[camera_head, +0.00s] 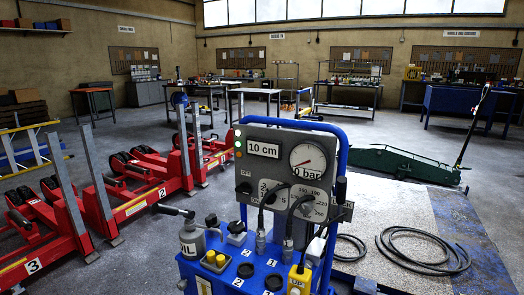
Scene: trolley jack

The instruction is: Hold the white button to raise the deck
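A blue control cart (215,275) with a grey panel (247,180) stands in the near middle. I cannot clearly make out a white button. My gripper is not in view.
A long green trolley jack (405,164) with an upright handle stands on the right. Black hose coils (422,250) lie on the pale floor plate beside the cart. Workbenches (350,92) line the back wall.

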